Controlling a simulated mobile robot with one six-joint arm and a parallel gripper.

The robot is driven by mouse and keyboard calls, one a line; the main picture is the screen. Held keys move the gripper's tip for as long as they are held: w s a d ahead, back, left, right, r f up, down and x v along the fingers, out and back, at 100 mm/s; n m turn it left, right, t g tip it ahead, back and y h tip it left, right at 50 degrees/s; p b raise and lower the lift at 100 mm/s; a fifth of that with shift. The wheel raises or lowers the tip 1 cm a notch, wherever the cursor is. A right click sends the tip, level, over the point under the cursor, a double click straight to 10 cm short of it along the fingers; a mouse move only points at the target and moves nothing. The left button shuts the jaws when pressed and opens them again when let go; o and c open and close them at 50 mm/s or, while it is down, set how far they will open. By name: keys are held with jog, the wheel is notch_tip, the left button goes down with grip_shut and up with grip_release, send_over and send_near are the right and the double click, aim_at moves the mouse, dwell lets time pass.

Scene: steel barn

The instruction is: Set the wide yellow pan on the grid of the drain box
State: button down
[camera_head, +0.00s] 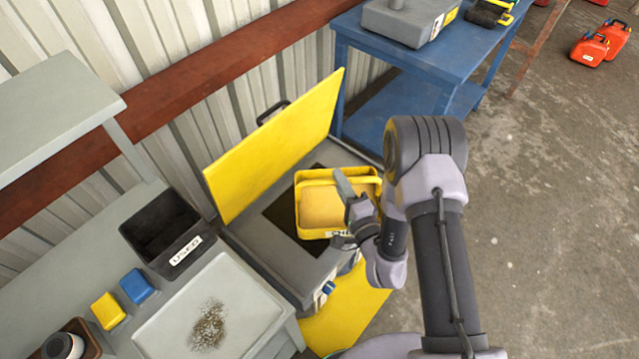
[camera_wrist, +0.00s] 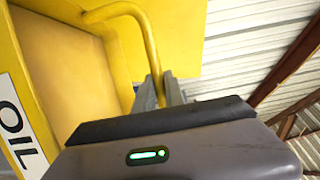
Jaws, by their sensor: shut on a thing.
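The yellow pan (camera_head: 301,212) is a deep, open rectangular container with a tan inside or fill and a partly hidden dark-lettered label. In the wrist view the handle bar (camera_wrist: 150,45) runs between the jaws (camera_wrist: 165,92), and the pan wall (camera_wrist: 75,70) carries a white label reading "OIL". The grey drain box (camera_head: 305,268) has its yellow lid (camera_head: 275,140) raised. The pan overlaps its dark opening; I cannot tell whether it touches the box. The grid is not clearly visible.
A black bin marked "USED" (camera_head: 165,230) stands left of the drain box on a grey bench. A pale tray (camera_head: 250,290) with granules is in front. The lid and corrugated wall (camera_head: 230,110) bound the back; a blue table (camera_head: 440,60) stands behind right.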

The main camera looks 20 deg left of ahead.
jog(key=w+a, duration=0.2)
jog(key=a, duration=0.4)
jog(key=shift+w+d+f+b, duration=0.1)
jog(key=shift+f+b, duration=0.6)
jog(key=shift+f, duration=0.95)
jog(key=shift+w+d+f+b, duration=0.1)
jog(key=shift+f+b, duration=0.6)
jog(key=shift+f, duration=0.95)
jog(key=shift+w+a+f, duration=0.15)
jog(key=shift+a+f, duration=0.05)
jog(key=shift+a, duration=0.2)
jog(key=shift+f+b, duration=0.1)
jog(key=shift+b, duration=0.2)
jog(key=c, duration=1.4)
grip_release()
